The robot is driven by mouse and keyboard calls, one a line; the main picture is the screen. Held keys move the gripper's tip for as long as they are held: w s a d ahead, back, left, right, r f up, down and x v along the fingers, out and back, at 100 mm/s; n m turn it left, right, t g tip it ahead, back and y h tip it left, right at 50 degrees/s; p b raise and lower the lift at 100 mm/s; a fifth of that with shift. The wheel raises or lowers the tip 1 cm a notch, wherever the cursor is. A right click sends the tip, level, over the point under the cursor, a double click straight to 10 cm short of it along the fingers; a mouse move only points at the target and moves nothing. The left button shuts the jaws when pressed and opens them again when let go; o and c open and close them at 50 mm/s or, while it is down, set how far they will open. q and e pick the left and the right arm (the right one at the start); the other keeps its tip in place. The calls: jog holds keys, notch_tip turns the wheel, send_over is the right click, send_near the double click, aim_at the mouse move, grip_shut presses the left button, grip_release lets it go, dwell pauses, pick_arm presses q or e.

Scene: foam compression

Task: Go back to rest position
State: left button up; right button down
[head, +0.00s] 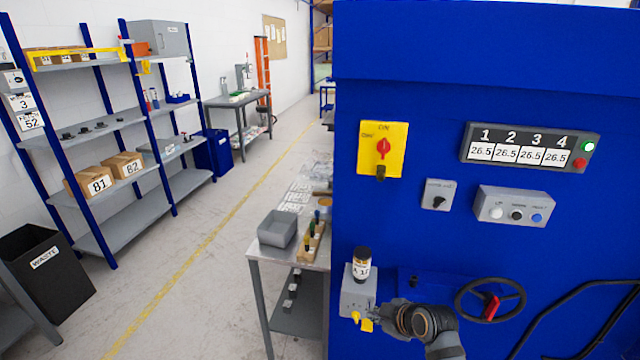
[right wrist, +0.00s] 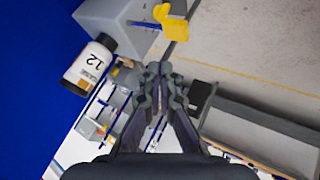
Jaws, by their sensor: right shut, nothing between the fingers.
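My right gripper (head: 388,312) is at the bottom of the head view, in front of the blue machine (head: 400,230). In the right wrist view its fingers (right wrist: 165,75) are together and hold nothing. The fingertips are close to a grey box (head: 356,294) with a yellow handle (head: 366,324). The handle also shows in the right wrist view (right wrist: 174,20), beyond the fingertips; I cannot tell if they touch. A small bottle (head: 361,262) with a dark cap stands on the box, and its label shows in the right wrist view (right wrist: 88,66). My left gripper is not in view.
A handwheel (head: 463,293) with a red grip sits right of my right arm. A metal table (head: 262,262) with a grey bin (head: 277,230) stands left of the machine. Shelves (head: 105,130) and a waste bin (head: 50,280) are at left. The floor between is clear.

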jog(key=s+d+f+m+g+h, duration=0.15)
jog(key=s+m, duration=0.25)
jog(key=s, duration=0.4)
jog(key=s+d+m+g+h, duration=0.1)
jog(key=s+d+m, duration=0.25)
jog(key=s, duration=0.45)
jog(key=s+d+f+m+g+h, duration=0.1)
jog(key=s+d+m+g+h, duration=0.1)
jog(key=s+m, duration=0.45)
jog(key=s+d+f+n+g+b, duration=0.1)
jog(key=s+f, duration=0.1)
jog(key=f, duration=1.2)
jog(key=s+d+f+n+b, duration=0.1)
jog(key=s+f, duration=0.1)
jog(key=f, duration=1.3)
jog(key=s+d+f+g+b, duration=0.1)
jog(key=s+f, duration=1.6)
jog(key=s, duration=0.1)
jog(key=shift+s+m, duration=0.25)
jog(key=shift+m, duration=0.05)
jog(key=shift+d, duration=0.1)
jog(key=shift+r, duration=0.1)
